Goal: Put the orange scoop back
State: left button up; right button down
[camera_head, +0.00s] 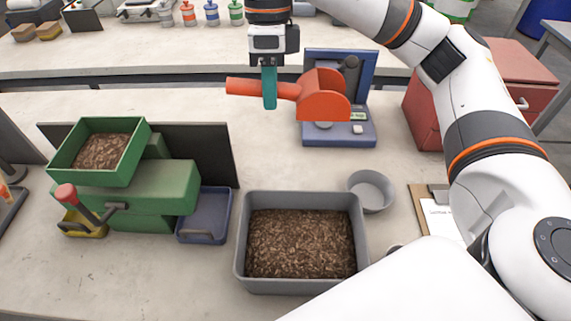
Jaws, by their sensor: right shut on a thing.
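The orange scoop (323,97) is in the air in front of the blue scale, with its handle (262,88) pointing left. My right gripper (270,88) comes down from above and is shut on the scoop's handle. Its teal fingers cross the handle near the middle. The inside of the scoop is turned away, so I cannot tell whether it holds pellets. A grey bin (242,240) full of brown pellets stands on the table nearer to me. My left gripper does not show.
A blue scale (340,132) stands behind the scoop, with a red cabinet (422,108) to its right. A green bagger (165,185) with a pellet hopper stands at left, a blue tray (205,212) beside it. A small grey bowl (371,188) and a clipboard (432,210) lie right of the bin.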

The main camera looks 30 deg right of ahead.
jog(key=f, duration=0.6)
jog(key=f+p, duration=0.1)
jog(key=f, duration=0.6)
jog(key=f+p, duration=0.1)
jog(key=f, duration=0.5)
jog(key=shift+d+f, duration=0.25)
notch_tip(320, 180, down, 5)
jog(key=shift+f+p, duration=0.1)
jog(key=shift+p, duration=0.3)
jog(key=shift+f, duration=0.1)
jog(key=shift+f, duration=0.15)
jog(key=c, duration=1.2)
grip_release()
jog(key=shift+o, duration=0.2)
